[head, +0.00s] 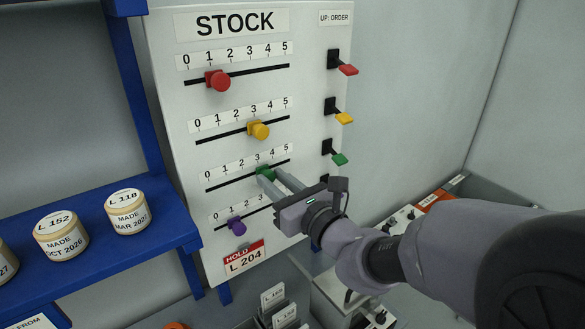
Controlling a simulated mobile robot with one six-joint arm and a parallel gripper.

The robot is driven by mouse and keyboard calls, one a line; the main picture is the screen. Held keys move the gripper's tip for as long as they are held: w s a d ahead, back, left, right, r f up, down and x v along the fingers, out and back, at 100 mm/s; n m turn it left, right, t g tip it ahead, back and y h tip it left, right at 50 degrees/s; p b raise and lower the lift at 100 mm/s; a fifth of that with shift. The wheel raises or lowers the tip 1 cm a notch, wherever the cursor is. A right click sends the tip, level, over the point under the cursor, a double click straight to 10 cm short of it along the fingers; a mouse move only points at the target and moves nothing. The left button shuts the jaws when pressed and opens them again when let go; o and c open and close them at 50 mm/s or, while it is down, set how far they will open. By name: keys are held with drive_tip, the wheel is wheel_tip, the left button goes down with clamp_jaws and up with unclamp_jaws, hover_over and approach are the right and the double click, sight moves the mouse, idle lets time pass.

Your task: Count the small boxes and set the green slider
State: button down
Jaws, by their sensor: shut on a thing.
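The green slider knob (264,171) sits on the third slot of the white STOCK board (165,105), close to the 3 on its 0 to 5 scale. My gripper (268,178) is shut on this knob, with its fingers coming from the lower right and hiding part of it. The exact reading is hard to tell. I cannot make out any small boxes in this view.
The red knob (218,80), yellow knob (259,130) and purple knob (237,226) sit on other slots. Coloured levers, including a green one (339,159), stick out at the right. A blue shelf (150,252) holds labelled round tubs (128,212). A HOLD L 204 tag (244,257) hangs below.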

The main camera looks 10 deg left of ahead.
idle(0.8)
drive_tip(key=shift+s+a, duration=0.4)
drive_tip(key=shift+s, duration=0.05)
drive_tip(key=c, duration=1.1)
unclamp_jaws()
drive_tip(key=shift+w+d, duration=0.2)
drive_tip(key=shift+d, duration=0.05)
drive_tip(key=shift+c, duration=0.2)
drive_tip(key=shift+a, duration=0.1)
drive_tip(key=b+v, duration=0.7)
drive_tip(key=v, duration=1)
drive_tip(key=shift+s, duration=0.3)
